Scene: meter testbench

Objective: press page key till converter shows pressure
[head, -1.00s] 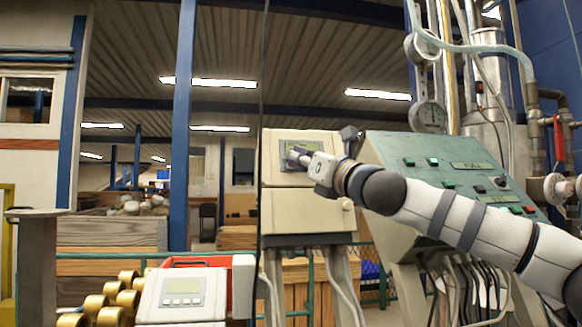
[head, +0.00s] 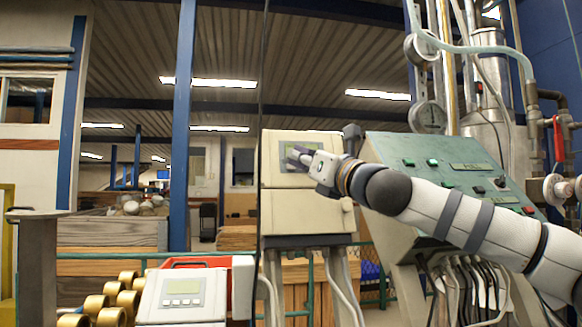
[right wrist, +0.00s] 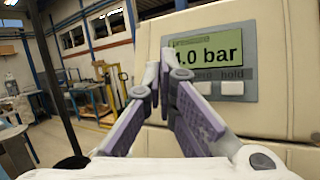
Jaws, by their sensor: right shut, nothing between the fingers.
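The converter (head: 269,172) is a cream box on a stand, in the middle of the head view. In the right wrist view its grey panel has a green display (right wrist: 222,45) that reads "bar" after a number ending in .0; the first digit is partly covered. Below it are a key under a partly covered label (right wrist: 203,87) and a key marked "hold" (right wrist: 232,88). My fingers cover the panel's left part, and I see no page key. My right gripper (head: 297,153) is shut and empty in front of the panel; contact cannot be told. My left gripper is out of view.
A white device with a small display (head: 182,291) and several brass cylinders (head: 110,298) are at the lower left. Pipes and a gauge (head: 430,116) rise at the right.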

